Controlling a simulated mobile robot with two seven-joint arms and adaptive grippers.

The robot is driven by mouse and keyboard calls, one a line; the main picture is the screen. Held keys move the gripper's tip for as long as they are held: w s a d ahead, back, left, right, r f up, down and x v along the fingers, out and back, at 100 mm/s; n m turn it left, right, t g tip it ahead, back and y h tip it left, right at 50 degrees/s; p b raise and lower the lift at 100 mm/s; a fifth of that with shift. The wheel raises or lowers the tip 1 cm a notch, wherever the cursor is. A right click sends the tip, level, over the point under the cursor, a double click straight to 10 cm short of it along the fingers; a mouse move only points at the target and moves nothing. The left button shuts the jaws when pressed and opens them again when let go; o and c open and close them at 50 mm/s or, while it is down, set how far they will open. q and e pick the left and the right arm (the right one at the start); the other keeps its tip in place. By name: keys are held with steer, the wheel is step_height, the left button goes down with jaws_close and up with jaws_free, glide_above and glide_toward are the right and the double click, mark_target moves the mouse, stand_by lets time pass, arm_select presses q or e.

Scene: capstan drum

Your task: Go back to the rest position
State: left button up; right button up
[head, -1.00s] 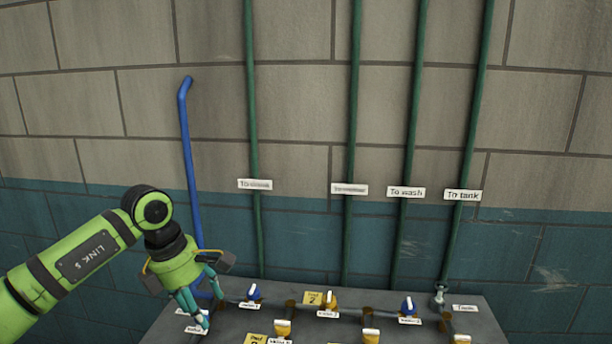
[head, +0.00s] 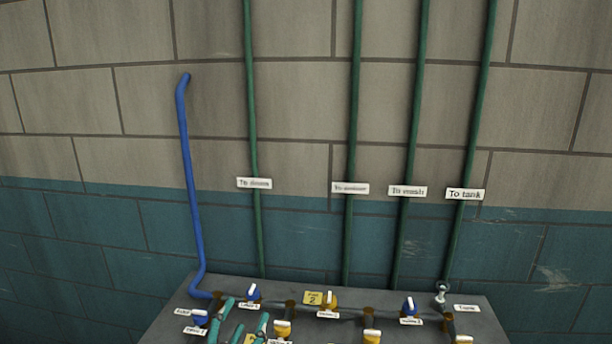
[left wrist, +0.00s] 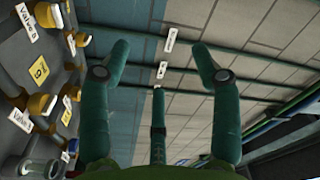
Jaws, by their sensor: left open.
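My left gripper (head: 243,316) shows only as teal fingers at the bottom edge of the head view, in front of the valve panel (head: 480,322). It is open and empty, with the fingers spread apart in the left wrist view (left wrist: 160,62). Its palm and arm are outside the head view. Blue-handled valves (head: 253,292) and yellow-handled valves (head: 330,300) stand on the panel. The fingers cover part of the panel's front left, so I cannot tell there whether they touch anything. My right gripper is not in view.
A blue pipe (head: 188,180) and several green pipes (head: 253,120) run up the wall behind the panel. Labels such as "To tank" (head: 465,194) hang on the green pipes. In the left wrist view, yellow valves (left wrist: 42,104) lie left of the fingers. The space above the panel is clear.

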arm_select(q)
steer(key=s+a+f+n+g+y, duration=0.25)
steer(key=s+f+n+g, duration=0.2)
steer(key=f, duration=0.25)
steer(key=s+a+f+n+g+y, duration=0.1)
steer(key=s+a+f+n+g, duration=0.25)
steer(key=s+f, duration=0.35)
steer(key=s+a+f+n+g, duration=0.1)
steer(key=s+f+g, duration=0.25)
steer(key=s, duration=0.45)
steer(key=s+a+f+n+g, duration=0.1)
steer(key=s+f+g, duration=0.2)
steer(key=s+f, duration=0.35)
step_height(320, 180, down, 25)
steer(key=s+g+b, duration=0.2)
steer(key=s+b, duration=0.1)
steer(key=b, duration=0.2)
steer(key=s+a+f+b, duration=0.1)
steer(key=s+f+b, duration=0.1)
steer(key=s+f, duration=0.6)
steer(key=s+a+f+b, duration=0.1)
steer(key=s+f+b, duration=0.2)
steer(key=s+f, duration=0.5)
step_height(320, 180, down, 5)
steer(key=shift+a+f+g, duration=0.1)
steer(key=shift+a+g, duration=0.2)
steer(key=shift+g, duration=0.15)
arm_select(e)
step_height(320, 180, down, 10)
